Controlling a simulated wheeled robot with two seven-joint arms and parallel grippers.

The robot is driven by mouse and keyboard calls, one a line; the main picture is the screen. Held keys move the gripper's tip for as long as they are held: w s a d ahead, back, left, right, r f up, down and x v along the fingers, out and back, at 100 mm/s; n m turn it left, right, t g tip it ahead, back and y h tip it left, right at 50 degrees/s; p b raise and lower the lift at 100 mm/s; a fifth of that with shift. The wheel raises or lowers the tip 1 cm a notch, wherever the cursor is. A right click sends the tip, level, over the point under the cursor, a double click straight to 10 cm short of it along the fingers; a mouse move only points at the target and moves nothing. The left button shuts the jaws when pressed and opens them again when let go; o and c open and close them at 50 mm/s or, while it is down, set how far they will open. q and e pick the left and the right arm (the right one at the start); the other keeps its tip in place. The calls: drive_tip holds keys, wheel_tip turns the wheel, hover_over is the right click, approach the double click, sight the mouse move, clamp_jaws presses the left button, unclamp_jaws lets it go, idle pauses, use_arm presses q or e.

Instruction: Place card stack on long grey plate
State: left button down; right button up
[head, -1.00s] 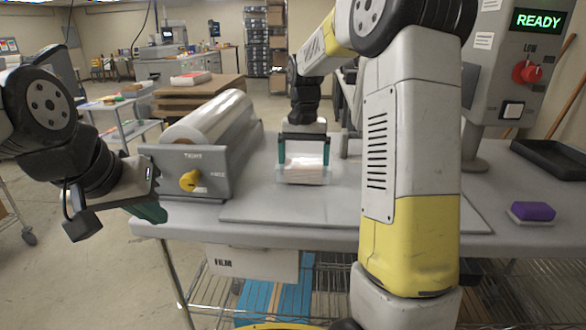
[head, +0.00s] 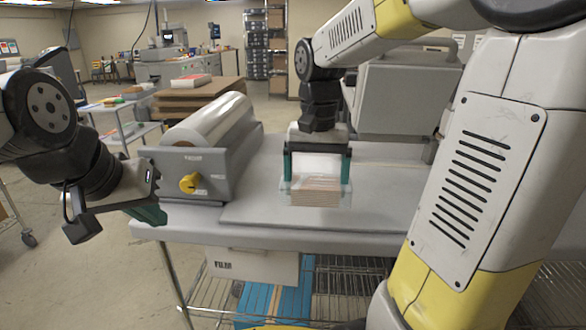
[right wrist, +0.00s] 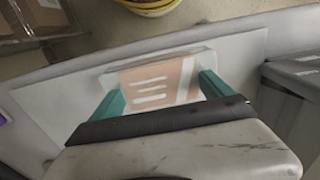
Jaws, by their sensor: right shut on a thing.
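The card stack (head: 318,196), white and orange-brown with clear-looking edges, is between the teal fingers of my right gripper (head: 317,182). In the right wrist view the stack (right wrist: 158,82) shows an orange face with white stripes, a finger on either side. The long grey plate (head: 252,211) lies flat on the table. The stack is over the plate's left part in the head view; I cannot tell whether it touches. My right arm hides the plate's right end. My left gripper (head: 150,212) is left of the table's edge, away from the stack; its jaw opening is unclear.
A film roll (head: 207,122) in a grey holder with a yellow knob (head: 189,183) stands left of the plate. A grey machine (head: 402,95) stands behind it on the right. A film box (head: 254,264) and blue items (head: 272,302) are below the tabletop.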

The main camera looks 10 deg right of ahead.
sight(299, 183)
drive_tip(key=shift+s+a, duration=0.1)
drive_tip(key=shift+s, duration=0.1)
drive_tip(key=a, duration=0.1)
drive_tip(key=w+a, duration=0.1)
drive_tip(key=a, duration=0.1)
drive_tip(key=shift+a+r, duration=0.1)
drive_tip(key=w+d, duration=0.1)
drive_tip(key=w, duration=0.4)
drive_tip(key=w+d+f, duration=0.1)
drive_tip(key=w+d, duration=0.1)
drive_tip(key=w, duration=0.2)
drive_tip(key=w+d, duration=0.1)
drive_tip(key=w, duration=0.4)
drive_tip(key=shift+w+d+f, duration=0.2)
drive_tip(key=shift+w+f, duration=0.05)
drive_tip(key=shift+w, duration=0.05)
drive_tip(key=shift+w+f, duration=0.1)
drive_tip(key=shift+f, duration=1.65)
drive_tip(key=shift+f, duration=0.1)
drive_tip(key=o, duration=1.4)
drive_tip(key=shift+o, duration=0.2)
